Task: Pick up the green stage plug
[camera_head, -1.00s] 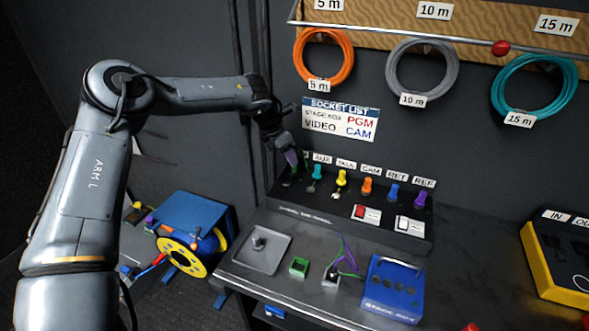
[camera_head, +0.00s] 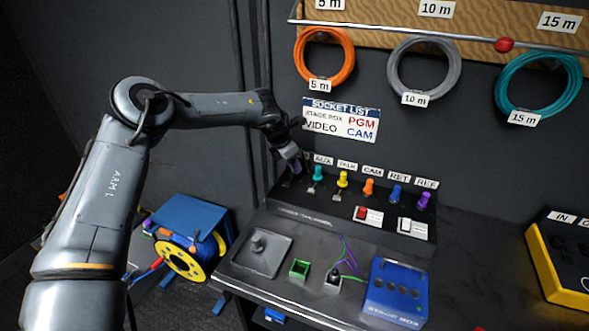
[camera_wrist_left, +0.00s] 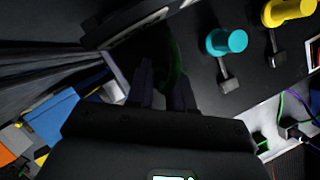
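The green stage plug is mostly hidden in the head view behind my left gripper (camera_head: 292,168), at the left end of the sloped plug panel (camera_head: 345,220). In the left wrist view a dark green rounded shape (camera_wrist_left: 177,62), likely the plug, shows in shadow just beyond the fingertips. My left gripper (camera_wrist_left: 162,80) also shows there, with its two fingers apart and a gap between them. I cannot tell whether the fingers touch the green shape. My right gripper is not in view.
Teal (camera_head: 318,172) and yellow (camera_head: 343,178) plugs stand close to the right of my gripper, then orange, blue and purple ones. A wall stands behind the panel.

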